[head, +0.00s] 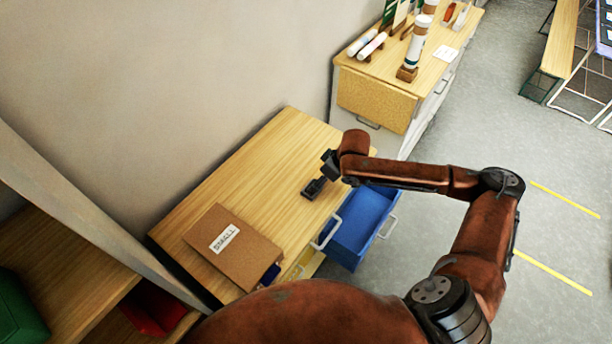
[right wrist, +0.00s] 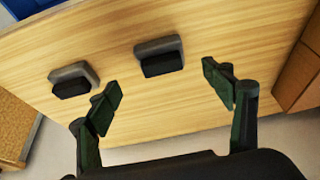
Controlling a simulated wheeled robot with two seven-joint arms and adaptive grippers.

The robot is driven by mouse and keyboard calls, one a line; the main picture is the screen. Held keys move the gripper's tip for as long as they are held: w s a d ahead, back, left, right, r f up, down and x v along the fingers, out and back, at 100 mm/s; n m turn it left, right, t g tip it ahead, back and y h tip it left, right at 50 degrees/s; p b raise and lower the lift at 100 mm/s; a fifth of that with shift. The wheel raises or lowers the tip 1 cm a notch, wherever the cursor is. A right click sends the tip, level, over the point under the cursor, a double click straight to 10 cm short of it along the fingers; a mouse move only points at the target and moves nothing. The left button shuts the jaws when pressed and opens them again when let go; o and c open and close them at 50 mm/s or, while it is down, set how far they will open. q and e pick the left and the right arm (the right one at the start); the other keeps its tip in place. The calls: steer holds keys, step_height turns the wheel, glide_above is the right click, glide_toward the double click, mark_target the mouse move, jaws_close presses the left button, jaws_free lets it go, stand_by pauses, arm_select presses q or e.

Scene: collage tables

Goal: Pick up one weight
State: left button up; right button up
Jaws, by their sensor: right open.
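Two small weights, dark blocks with grey tops or bases, rest on the wooden table in the right wrist view. One weight (right wrist: 160,58) lies ahead of the opening of my right gripper (right wrist: 164,88), and the other weight (right wrist: 73,79) lies to its left, just beyond the left finger. My right gripper is open and empty. In the head view it hangs over the table (head: 270,150) near its right edge (head: 331,166). Dark weight shapes (head: 314,189) show just below it there; I cannot separate them clearly. My left gripper is not in view.
A brown board labelled SMALL (head: 245,258) lies on the near part of the table. An open blue drawer (head: 362,222) sticks out on the right. A cabinet (head: 376,98) with tubes stands behind. The tabletop left of the weights is clear.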

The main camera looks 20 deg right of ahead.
mark_target(312, 181)
steer(key=shift+w+d+f, duration=0.1)
steer(key=shift+w+d, duration=0.05)
steer(key=shift+w, duration=0.25)
steer(key=shift+w+f, duration=0.1)
steer(key=shift+f, duration=0.15)
steer(key=shift+a+f, duration=0.35)
steer(key=shift+f, duration=0.5)
steer(key=shift+a+x, duration=0.25)
steer(key=shift+x, duration=1)
steer(key=shift+b+x, duration=0.35)
steer(key=shift+x, duration=0.65)
steer(key=shift+r, duration=0.1)
steer(key=c, duration=1.7)
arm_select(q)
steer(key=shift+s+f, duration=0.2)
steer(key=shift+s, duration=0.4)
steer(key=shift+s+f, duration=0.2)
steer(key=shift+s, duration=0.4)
arm_select(e)
steer(key=shift+c, duration=0.5)
